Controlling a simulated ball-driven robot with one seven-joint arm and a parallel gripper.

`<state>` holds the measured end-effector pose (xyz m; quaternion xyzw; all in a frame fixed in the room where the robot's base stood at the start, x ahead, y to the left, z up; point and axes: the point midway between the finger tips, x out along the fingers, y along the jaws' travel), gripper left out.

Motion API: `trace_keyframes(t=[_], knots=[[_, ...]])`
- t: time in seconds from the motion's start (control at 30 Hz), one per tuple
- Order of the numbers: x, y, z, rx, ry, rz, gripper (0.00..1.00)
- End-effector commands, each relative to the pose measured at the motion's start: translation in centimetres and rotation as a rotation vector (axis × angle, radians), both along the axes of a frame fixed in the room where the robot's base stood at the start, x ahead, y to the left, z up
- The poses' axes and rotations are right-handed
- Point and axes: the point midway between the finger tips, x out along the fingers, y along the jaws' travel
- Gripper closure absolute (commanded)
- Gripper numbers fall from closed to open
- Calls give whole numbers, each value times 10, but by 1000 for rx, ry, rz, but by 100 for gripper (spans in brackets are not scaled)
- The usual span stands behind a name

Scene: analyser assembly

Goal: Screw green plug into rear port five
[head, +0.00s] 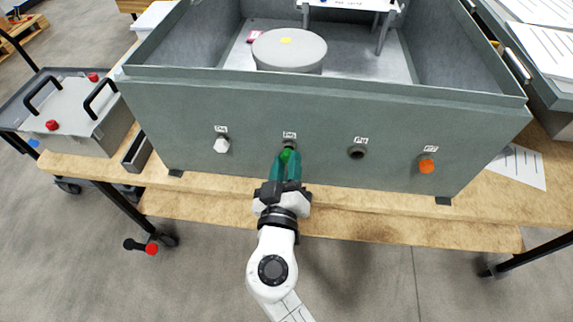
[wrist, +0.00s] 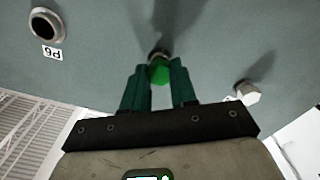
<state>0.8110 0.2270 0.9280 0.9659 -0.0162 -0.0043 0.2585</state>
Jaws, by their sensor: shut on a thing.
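The green plug (head: 286,154) is between the teal fingers of my gripper (head: 287,164) at the second port from the left on the grey box wall. In the wrist view, the green hex head of the plug (wrist: 159,74) shows between the fingertips of my gripper (wrist: 159,80). It is in line with the port and up against its dark ring. How far it sits in the thread is hidden. My gripper is shut on the plug. The label above this port is too small to read surely.
A white plug (head: 222,145) fills the port to the left. An open port (head: 357,152) lies to the right, labelled P6 in the wrist view. An orange plug (head: 427,166) sits farther right. The box (head: 190,115) stands on a wooden bench (head: 385,208).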

Motion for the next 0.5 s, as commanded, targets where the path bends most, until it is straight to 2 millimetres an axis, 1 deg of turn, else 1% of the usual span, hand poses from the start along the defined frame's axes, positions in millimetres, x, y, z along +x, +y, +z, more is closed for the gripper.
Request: trace_keyframes(t=[0.5], knots=[[6,0,-1,-1,0,0,100]])
